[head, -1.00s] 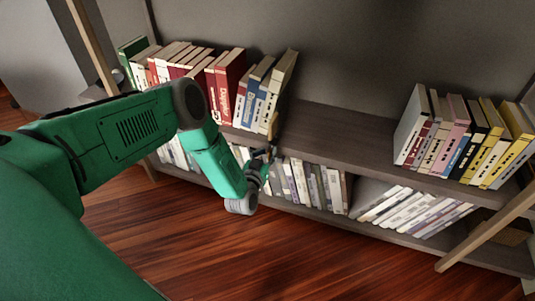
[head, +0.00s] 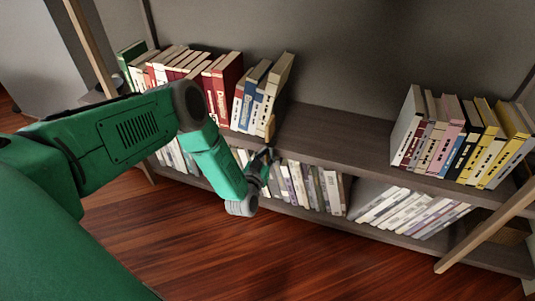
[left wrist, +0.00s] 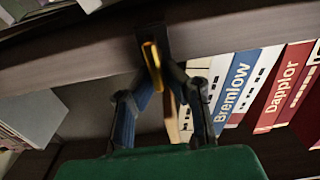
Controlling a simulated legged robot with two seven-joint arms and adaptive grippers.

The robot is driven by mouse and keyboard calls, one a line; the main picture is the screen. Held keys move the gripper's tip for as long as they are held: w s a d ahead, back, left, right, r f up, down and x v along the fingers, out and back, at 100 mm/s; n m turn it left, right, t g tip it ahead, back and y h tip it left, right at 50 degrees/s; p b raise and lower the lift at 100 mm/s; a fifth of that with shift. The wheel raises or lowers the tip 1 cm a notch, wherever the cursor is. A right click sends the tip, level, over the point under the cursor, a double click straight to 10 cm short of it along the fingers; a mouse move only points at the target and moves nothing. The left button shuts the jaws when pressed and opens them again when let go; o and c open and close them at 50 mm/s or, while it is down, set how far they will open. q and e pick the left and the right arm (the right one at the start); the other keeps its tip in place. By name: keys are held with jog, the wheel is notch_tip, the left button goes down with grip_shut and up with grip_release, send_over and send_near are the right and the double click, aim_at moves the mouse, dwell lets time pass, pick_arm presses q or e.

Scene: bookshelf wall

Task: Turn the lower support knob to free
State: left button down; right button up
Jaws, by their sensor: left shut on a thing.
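A yellow knob (left wrist: 152,62) with a dark mount shows in the left wrist view, at the edge of a brown shelf board. My left gripper (left wrist: 155,72) has its two dark, blue-sided fingers drawn together at it, shut on it. In the head view my left gripper (head: 268,158) is at the front edge of the upper shelf, and the knob is hard to make out there. A tan upright piece (head: 270,127), probably the support, stands beside the right end of the left book row. It also shows partly behind a finger in the left wrist view (left wrist: 172,120). My right gripper is not in view.
The upper shelf (head: 335,137) is bare between the left books (head: 245,98) and the right books (head: 465,140). More books (head: 310,187) stand below, some leaning (head: 410,212). A slanted wooden leg (head: 490,225) is at right. The floor in front is clear.

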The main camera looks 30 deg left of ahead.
pick_arm(q)
jog(key=shift+s+a+f+n+b, duration=0.25)
jog(key=shift+f+n+b, duration=0.35)
jog(key=shift+n, duration=2.35)
jog(key=shift+s+a+f+n+b, duration=0.1)
jog(key=shift+a+f+n+b, duration=0.5)
jog(key=shift+n, duration=2.4)
jog(key=shift+s+a+f+n+b, duration=0.15)
jog(key=shift+n+b, duration=0.85)
jog(key=shift+n, duration=1.95)
jog(key=c, duration=1.6)
grip_release()
jog(key=shift+c, duration=0.2)
jog(key=shift+r, duration=0.15)
jog(key=v, duration=1.2)
